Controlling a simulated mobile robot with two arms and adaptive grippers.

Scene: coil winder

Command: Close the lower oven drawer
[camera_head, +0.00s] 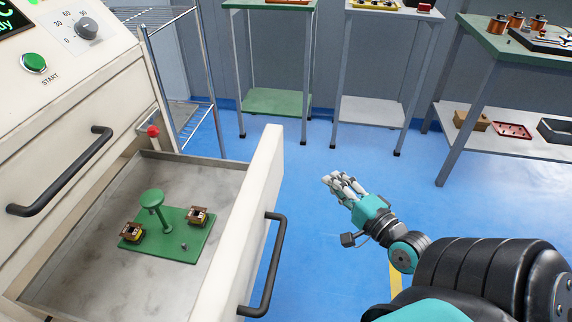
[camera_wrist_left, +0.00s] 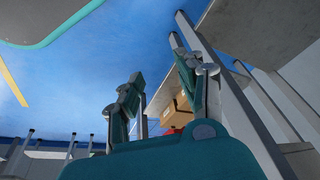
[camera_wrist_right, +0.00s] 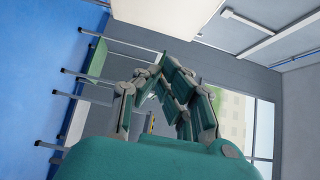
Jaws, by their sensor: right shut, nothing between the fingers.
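The lower oven drawer (camera_head: 262,190) stands pulled out from the white oven, with a black bar handle (camera_head: 270,265) on its front. Inside it lies a green plate (camera_head: 180,246) with a green post and two small coil-like parts (camera_head: 198,216). My right gripper (camera_head: 333,182) is to the right of the drawer front, over the blue floor, apart from the handle. In the right wrist view its fingers (camera_wrist_right: 172,68) meet at the tips, with nothing held. My left gripper (camera_wrist_left: 160,80) shows only in its own wrist view, its fingers spread apart and empty.
The upper drawer (camera_head: 90,125) is shut, with its own black handle (camera_head: 62,172). A wire rack (camera_head: 180,70) stands behind the oven. Tables line the back, and a green-topped bench (camera_head: 490,42) is at the right. Blue floor (camera_head: 320,250) lies open before the drawer.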

